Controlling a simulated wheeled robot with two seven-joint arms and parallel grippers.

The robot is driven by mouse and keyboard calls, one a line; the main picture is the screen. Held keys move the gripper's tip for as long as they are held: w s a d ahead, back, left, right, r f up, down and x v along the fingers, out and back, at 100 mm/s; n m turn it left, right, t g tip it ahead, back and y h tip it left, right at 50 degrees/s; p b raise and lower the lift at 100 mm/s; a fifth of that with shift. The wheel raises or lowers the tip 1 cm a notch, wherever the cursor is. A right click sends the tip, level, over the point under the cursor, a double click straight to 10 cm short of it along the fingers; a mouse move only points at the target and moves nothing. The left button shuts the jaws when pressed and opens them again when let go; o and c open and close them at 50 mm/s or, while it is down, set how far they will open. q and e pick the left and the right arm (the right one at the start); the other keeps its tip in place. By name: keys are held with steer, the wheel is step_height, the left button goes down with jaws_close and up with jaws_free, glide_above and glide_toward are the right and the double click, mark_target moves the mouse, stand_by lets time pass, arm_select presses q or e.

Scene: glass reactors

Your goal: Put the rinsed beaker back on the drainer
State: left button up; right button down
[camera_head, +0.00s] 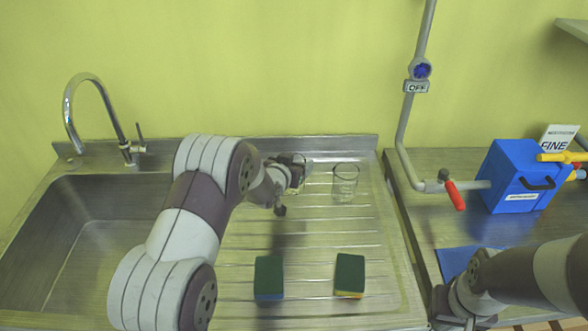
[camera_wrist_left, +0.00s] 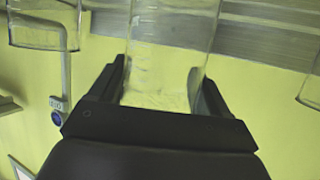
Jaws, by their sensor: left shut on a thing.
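My left gripper (camera_head: 298,168) is over the back part of the ribbed steel drainer (camera_head: 310,230). It is shut on a clear glass beaker (camera_wrist_left: 165,60), which shows between its two fingers in the left wrist view. In the head view this beaker is mostly hidden by the gripper and is hard to make out. I cannot tell whether its base touches the drainer. My right gripper (camera_head: 458,312) is at the bottom right, largely hidden by its own wrist, and its fingers are unclear.
Another glass beaker (camera_head: 345,184) stands on the drainer just right of my left gripper. A glass edge (camera_wrist_left: 311,90) shows at the wrist view's right. Two sponges (camera_head: 269,277) (camera_head: 349,275) lie at the front. The sink (camera_head: 80,240) is left; a blue box (camera_head: 517,177) stands right.

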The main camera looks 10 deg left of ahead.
arm_select(q)
step_height(320, 180, down, 3)
steer(key=shift+w, duration=0.15)
steer(key=shift+f, duration=0.1)
steer(key=o, duration=1)
steer(key=shift+o, duration=0.2)
